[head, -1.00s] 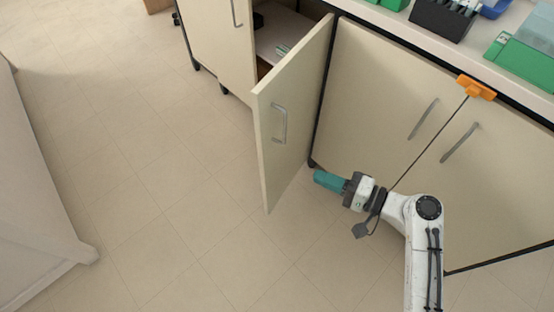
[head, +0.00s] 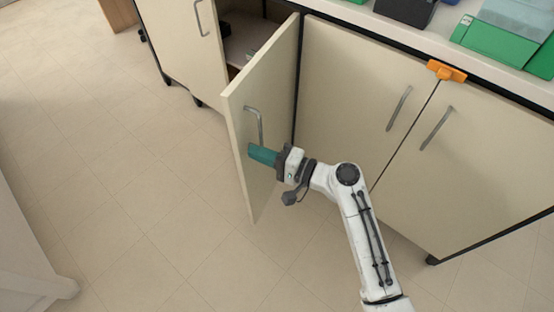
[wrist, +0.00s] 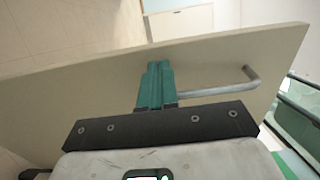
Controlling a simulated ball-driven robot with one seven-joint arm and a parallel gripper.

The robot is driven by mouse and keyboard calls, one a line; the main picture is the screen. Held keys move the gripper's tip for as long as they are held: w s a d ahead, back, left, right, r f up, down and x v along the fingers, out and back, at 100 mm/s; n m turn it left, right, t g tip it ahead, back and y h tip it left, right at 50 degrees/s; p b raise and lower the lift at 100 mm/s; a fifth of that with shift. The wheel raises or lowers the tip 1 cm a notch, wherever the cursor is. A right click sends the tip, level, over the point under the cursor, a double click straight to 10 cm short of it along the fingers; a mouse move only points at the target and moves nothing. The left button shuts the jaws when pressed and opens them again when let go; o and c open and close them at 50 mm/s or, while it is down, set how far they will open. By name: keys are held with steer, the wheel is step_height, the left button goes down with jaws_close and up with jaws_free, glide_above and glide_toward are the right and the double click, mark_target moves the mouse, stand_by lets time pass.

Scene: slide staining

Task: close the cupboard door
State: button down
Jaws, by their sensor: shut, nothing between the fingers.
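The cupboard door (head: 268,95) stands swung open, sticking out from the cupboard front, with a grey bar handle (head: 254,116) on its face. The open cupboard inside (head: 245,38) shows behind it. My gripper (head: 252,151) is shut and empty, its teal fingers at the door's face just below the handle in the head view. In the wrist view the door (wrist: 90,95) spans the picture, and the shut fingers (wrist: 158,72) point at it beside the handle (wrist: 225,86). I cannot tell whether the fingertips touch the door.
Shut cupboard doors (head: 360,90) lie to the right, with an orange clip (head: 446,71) at their top edge. Green boxes (head: 500,35) stand on the counter above. The floor (head: 130,200) to the left is clear. A pale cabinet (head: 30,240) stands at the lower left.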

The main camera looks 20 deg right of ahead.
steer(key=shift+w+a, duration=0.5)
